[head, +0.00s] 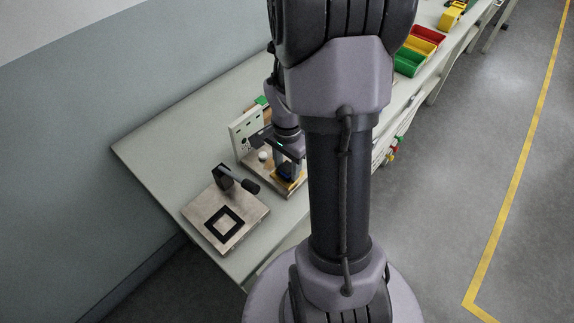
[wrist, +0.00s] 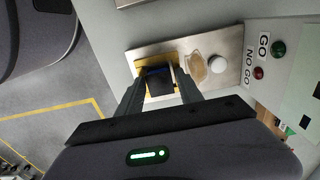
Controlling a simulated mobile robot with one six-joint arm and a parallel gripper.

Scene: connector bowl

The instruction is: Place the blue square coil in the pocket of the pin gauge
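The pin gauge is a metal plate (wrist: 228,50) with a yellow-edged pocket (wrist: 142,56). It also shows in the head view (head: 256,175), partly behind my arm. The blue square coil (wrist: 158,73) looks mostly black from above with a thin blue edge. It sits at the yellow-edged pocket; whether it is fully seated I cannot tell. My gripper (wrist: 160,77) points down at the pocket with one finger on each side of the coil. The fingers look spread, with narrow gaps beside the coil. In the head view, a bit of dark blue (head: 285,172) shows under my gripper (head: 289,171).
A panel (head: 246,130) with GO and NO GO lamps stands behind the gauge; a white knob (wrist: 217,64) is on its plate. A second plate (head: 202,213) with a black square frame and a black-handled clamp stands nearby. Coloured bins (head: 421,45) are farther along the bench.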

